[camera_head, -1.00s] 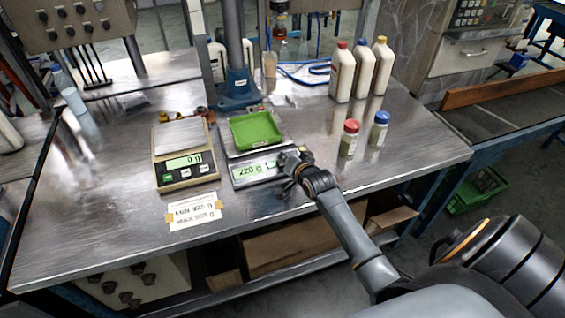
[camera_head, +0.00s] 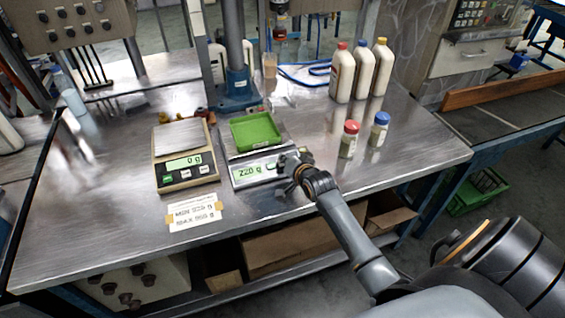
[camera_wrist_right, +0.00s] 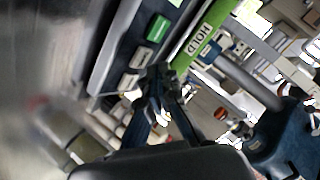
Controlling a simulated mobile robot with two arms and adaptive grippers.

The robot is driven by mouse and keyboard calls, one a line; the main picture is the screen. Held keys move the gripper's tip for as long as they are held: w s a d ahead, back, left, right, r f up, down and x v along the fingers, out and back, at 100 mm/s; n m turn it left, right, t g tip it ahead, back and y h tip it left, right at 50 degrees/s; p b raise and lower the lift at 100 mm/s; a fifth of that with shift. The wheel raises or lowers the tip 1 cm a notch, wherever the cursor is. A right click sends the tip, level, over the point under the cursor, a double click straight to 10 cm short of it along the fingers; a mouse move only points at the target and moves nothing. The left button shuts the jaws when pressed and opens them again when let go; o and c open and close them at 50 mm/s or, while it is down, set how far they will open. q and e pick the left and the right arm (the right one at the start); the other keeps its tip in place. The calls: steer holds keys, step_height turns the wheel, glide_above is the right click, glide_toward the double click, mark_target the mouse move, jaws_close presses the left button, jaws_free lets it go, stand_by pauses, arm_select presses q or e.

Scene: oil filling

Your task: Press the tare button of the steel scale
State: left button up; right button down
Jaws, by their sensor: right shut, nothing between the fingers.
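The steel scale (camera_head: 240,184) stands mid-table with a green tray (camera_head: 255,131) on its plate, and its display (camera_head: 247,173) reads 220 g. My right gripper (camera_head: 283,164) is at the right end of its front panel and hides that end. In the right wrist view, the shut, empty fingertips (camera_wrist_right: 156,78) appear close to a row with a green button (camera_wrist_right: 158,28) and two pale buttons (camera_wrist_right: 130,82). I cannot read the button labels or tell whether the fingers touch one. A green strip labelled HOLD (camera_wrist_right: 198,40) runs beside them. My left gripper is not in view.
A beige scale (camera_head: 157,160) reading 0 g stands to the left, with a taped paper note (camera_head: 195,212) in front. Two small jars, red-capped (camera_head: 349,140) and blue-capped (camera_head: 378,132), and three white bottles (camera_head: 360,72) stand to the right.

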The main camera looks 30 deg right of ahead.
steer(key=shift+w+f, duration=0.15)
steer(key=shift+f, duration=0.25)
steer(key=shift+w+f+b, duration=0.1)
steer(key=shift+f+b, duration=0.25)
steer(key=shift+f, duration=0.05)
stand_by(0.9)
steer(key=shift+s+r+p, duration=0.3)
steer(key=shift+r+p, duration=0.45)
steer(key=shift+p, duration=0.35)
steer(key=r+p, duration=0.1)
steer(key=p, duration=0.1)
steer(key=s+r+p, duration=0.1)
steer(key=r+p, duration=0.2)
steer(key=shift+s+a+r+p, duration=0.2)
steer(key=shift+s+r+p, duration=0.1)
steer(key=shift+r+p, duration=0.1)
